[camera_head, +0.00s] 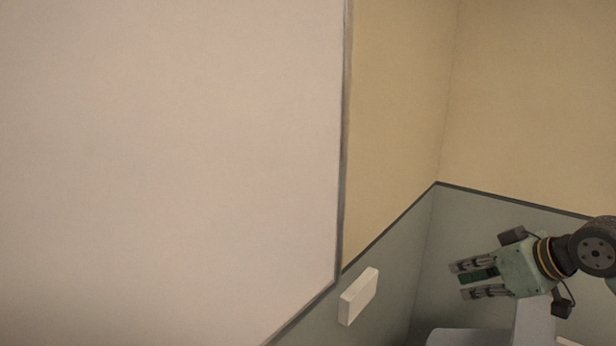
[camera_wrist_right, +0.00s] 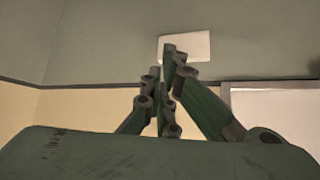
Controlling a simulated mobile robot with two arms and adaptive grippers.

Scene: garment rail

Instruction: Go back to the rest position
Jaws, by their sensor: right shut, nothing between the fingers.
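My right gripper (camera_head: 470,280) is at the lower right of the head view, its fingers pointing left. Its fingers are shut with nothing between them. In the right wrist view the right gripper (camera_wrist_right: 168,58) shows its green fingers close together at the tips and empty. My left gripper is in neither view. No garment or rail shows in either view.
A large pale panel (camera_head: 170,150) fills the left of the head view. A small white block (camera_head: 358,296) is on the grey-green lower wall (camera_head: 390,270), left of my right gripper. Beige walls (camera_head: 530,90) meet in a corner behind. Open space surrounds the fingers.

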